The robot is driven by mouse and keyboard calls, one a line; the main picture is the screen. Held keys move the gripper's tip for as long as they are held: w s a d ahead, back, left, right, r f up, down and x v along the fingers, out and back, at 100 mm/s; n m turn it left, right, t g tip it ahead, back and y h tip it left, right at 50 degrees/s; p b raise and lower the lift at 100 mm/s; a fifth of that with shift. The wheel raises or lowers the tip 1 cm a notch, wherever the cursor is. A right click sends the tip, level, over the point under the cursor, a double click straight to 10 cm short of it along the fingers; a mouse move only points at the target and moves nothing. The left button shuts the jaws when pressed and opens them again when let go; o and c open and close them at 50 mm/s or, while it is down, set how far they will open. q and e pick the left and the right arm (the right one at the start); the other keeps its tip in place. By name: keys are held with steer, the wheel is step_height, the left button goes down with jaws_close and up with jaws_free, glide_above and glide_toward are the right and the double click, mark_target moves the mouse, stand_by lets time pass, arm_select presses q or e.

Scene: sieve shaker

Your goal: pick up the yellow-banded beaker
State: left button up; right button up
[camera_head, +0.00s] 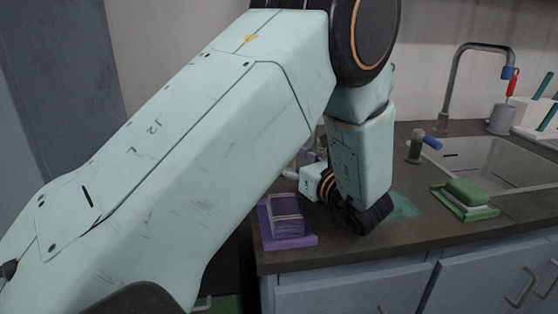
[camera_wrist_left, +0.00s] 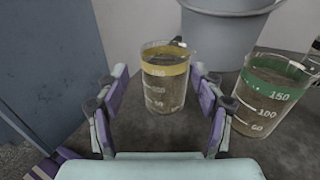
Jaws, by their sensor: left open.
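In the left wrist view, the yellow-banded beaker (camera_wrist_left: 164,88) stands upright on the counter. It is clear, with white marks and greyish contents. My left gripper (camera_wrist_left: 157,90) is open, with its purple-padded fingers on either side of the beaker in the picture. I cannot tell whether either finger touches the glass. In the head view my left arm crosses the picture and hides the beaker and most of the left gripper. My right gripper is not seen.
A green-banded beaker (camera_wrist_left: 266,98) stands close by on the right, near the right finger. A grey bucket (camera_wrist_left: 226,36) is behind. In the head view, a purple tray (camera_head: 290,240), a green sponge (camera_head: 466,193) and a sink (camera_head: 490,165) are on the counter.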

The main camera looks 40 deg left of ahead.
arm_select(q)
steer(key=shift+w+a, duration=0.15)
steer(key=shift+a, duration=0.1)
steer(key=shift+b+x, duration=0.35)
steer(key=shift+x, duration=0.75)
steer(key=x, duration=0.1)
steer(key=b+x, duration=0.1)
steer(key=x, duration=0.2)
steer(key=shift+w+d+f, duration=0.1)
steer(key=shift+w+f, duration=0.15)
steer(key=shift+f, duration=0.1)
steer(key=shift+a+r, duration=0.1)
steer(key=shift+a, duration=0.25)
steer(key=shift+d, duration=0.1)
steer(key=c, duration=1.1)
steer(key=shift+c, duration=0.9)
